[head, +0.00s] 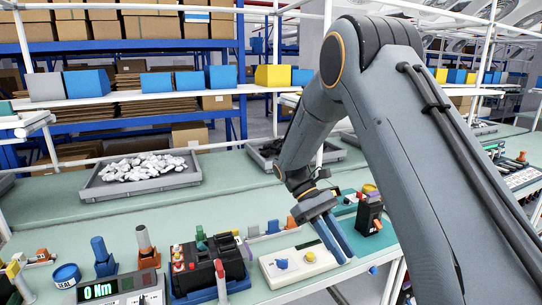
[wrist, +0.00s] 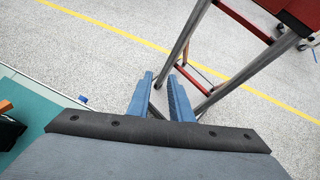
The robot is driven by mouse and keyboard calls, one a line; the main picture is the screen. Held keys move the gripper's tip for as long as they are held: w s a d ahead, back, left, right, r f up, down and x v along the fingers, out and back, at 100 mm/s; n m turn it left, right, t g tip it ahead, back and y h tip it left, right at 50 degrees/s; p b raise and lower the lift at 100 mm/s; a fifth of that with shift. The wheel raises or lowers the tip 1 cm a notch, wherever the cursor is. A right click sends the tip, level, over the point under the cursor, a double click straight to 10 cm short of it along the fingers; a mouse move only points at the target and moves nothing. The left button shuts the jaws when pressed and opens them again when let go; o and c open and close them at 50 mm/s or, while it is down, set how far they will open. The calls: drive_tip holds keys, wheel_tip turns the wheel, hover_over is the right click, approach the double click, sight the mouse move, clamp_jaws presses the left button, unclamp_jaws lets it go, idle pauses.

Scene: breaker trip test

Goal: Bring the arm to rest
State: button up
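My arm reaches from the right over the workbench in the head view. My gripper (head: 334,238) has blue fingers that hang above the bench's front edge, beside a white box (head: 298,264) with a blue knob and a yellow button. In the wrist view my gripper (wrist: 165,92) shows two blue fingers set apart with nothing between them. Below the fingers are the floor and the metal legs of a red-topped stand (wrist: 290,12).
The green bench (head: 60,205) holds a grey tray (head: 140,187) of white parts, a black breaker unit (head: 208,268), a meter reading 0 Nm (head: 122,288) and a black-and-red block (head: 369,214) close to my gripper. Shelves with bins stand behind.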

drive_tip(key=s+d+f+m+t+y+b, duration=0.2)
drive_tip(key=s+f+m+t+y+b, duration=0.4)
drive_tip(key=s, duration=0.6)
wheel_tip(320, 180, down, 3)
drive_tip(key=m+t+b, duration=0.1)
drive_tip(key=m+t, duration=0.1)
drive_tip(key=t, duration=0.1)
